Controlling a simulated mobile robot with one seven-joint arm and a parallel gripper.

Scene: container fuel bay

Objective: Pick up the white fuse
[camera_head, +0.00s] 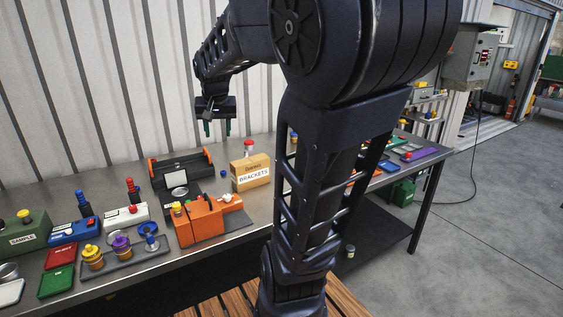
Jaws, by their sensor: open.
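My gripper (217,128) hangs above the back of the workbench (150,280), with its two green-tipped fingers pointing down, apart and empty. I cannot pick out the white fuse with certainty. A small white cylinder with a red top (249,148) shows at the cardboard box marked BRACKETS (250,173), to the right of and below my gripper in the picture. Another small pale cylinder (350,251) stands on the lower shelf, right of my arm. A small white knob (227,198) sits on the orange block (205,224). My arm hides the middle of the bench.
A black and orange open case (180,170) lies below my gripper. A tray with coloured knobs (122,262), a green SAMPLE box (25,233) and small red and green trays fill the left. The corrugated wall (120,80) stands behind. Floor at right is clear.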

